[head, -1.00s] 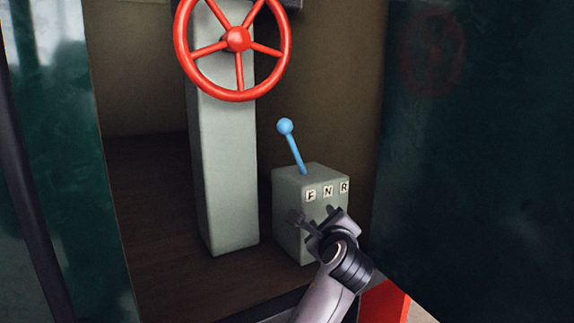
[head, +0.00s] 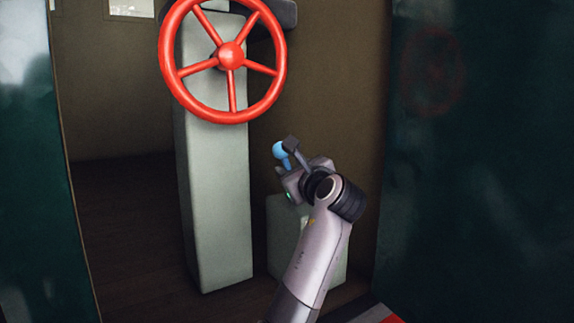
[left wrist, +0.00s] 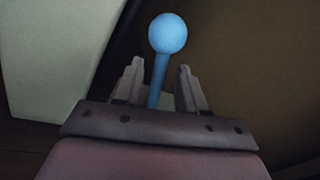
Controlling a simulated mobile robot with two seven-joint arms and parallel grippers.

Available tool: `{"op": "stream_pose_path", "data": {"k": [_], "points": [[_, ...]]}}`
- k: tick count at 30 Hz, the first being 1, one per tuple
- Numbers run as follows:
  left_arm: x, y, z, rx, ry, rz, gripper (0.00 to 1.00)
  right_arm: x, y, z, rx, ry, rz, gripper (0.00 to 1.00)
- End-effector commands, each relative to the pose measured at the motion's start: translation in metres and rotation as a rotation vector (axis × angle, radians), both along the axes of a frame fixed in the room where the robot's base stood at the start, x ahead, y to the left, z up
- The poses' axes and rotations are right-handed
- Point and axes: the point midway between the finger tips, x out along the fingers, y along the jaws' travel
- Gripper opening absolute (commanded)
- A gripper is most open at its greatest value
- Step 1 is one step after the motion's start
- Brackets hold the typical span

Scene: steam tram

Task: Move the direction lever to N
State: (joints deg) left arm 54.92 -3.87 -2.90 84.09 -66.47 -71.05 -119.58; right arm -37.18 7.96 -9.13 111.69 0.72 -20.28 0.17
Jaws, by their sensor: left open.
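The direction lever has a blue ball knob (head: 280,149) on a blue rod. It rises from a grey-green box (head: 281,235), whose top and letter plates are mostly hidden behind my left arm. My left gripper (head: 284,160) is open at the knob, with one finger to each side of the lever. In the left wrist view, the blue rod (left wrist: 157,83) stands between the two spread fingers of my left gripper (left wrist: 161,82), with the knob beyond the fingertips. I cannot tell whether a finger touches it. My right gripper is not in view.
A red handwheel (head: 230,55) is mounted on a tall grey-green column (head: 215,200), left of the lever and close above my gripper. Dark green panels stand at the left (head: 28,170) and right (head: 470,170).

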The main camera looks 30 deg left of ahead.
Motion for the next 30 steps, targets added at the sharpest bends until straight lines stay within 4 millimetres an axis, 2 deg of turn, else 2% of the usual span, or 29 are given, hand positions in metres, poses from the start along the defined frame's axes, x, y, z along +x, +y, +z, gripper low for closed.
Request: {"op": "stream_pose_path", "data": {"k": [1, 6, 16, 17, 18, 20, 26, 30], "points": [[0.004, 0.007, 0.001, 0.0, 0.002, 0.003, 0.4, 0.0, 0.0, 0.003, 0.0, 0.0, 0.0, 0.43], [0.014, 0.02, 0.001, -0.001, 0.0, 0.0, 0.4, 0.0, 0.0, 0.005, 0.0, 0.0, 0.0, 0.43], [0.017, 0.024, 0.0, -0.001, -0.001, -0.001, 0.4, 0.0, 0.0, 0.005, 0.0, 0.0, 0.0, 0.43], [0.017, 0.024, 0.0, -0.001, -0.001, -0.001, 0.34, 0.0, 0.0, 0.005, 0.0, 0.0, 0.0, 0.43], [0.017, 0.024, 0.0, -0.001, -0.001, -0.001, 0.21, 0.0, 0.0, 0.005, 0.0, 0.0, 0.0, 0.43], [0.017, 0.024, 0.0, -0.001, -0.001, -0.001, 0.01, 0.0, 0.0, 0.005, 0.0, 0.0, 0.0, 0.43], [0.017, 0.024, 0.0, 0.0, 0.001, -0.001, 0.0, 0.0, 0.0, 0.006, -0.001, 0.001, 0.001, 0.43], [0.019, 0.023, 0.006, 0.011, 0.028, -0.001, 0.0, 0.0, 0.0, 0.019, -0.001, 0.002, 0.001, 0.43]]}}
